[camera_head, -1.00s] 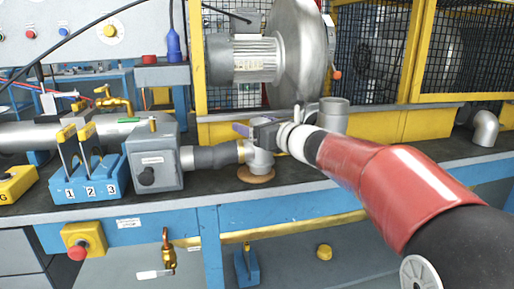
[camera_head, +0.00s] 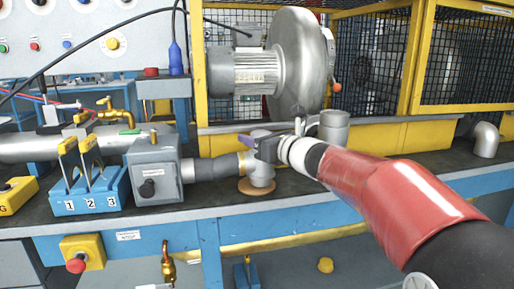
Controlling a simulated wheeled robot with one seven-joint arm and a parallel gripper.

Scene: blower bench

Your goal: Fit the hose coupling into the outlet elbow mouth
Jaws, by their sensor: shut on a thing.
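The dark grey hose (camera_head: 205,170) runs right from a grey box. Its brass-coloured coupling (camera_head: 246,163) lies at the left side of the pale metal outlet elbow (camera_head: 262,177), which stands on a round wooden disc (camera_head: 257,188). Coupling and elbow mouth look close or touching; I cannot tell whether the coupling is inside. My gripper (camera_head: 258,148) comes in from the right, just above the joint, with its dark jaws shut on what looks like the coupling. The jaws partly hide the coupling and the elbow's top.
The grey box (camera_head: 153,180) and a blue lever block (camera_head: 90,193) stand left on the bench. Behind are a blower (camera_head: 295,65) in a yellow mesh cage and an upright metal pipe (camera_head: 334,126). Another elbow (camera_head: 486,140) stands far right. The bench front edge is clear.

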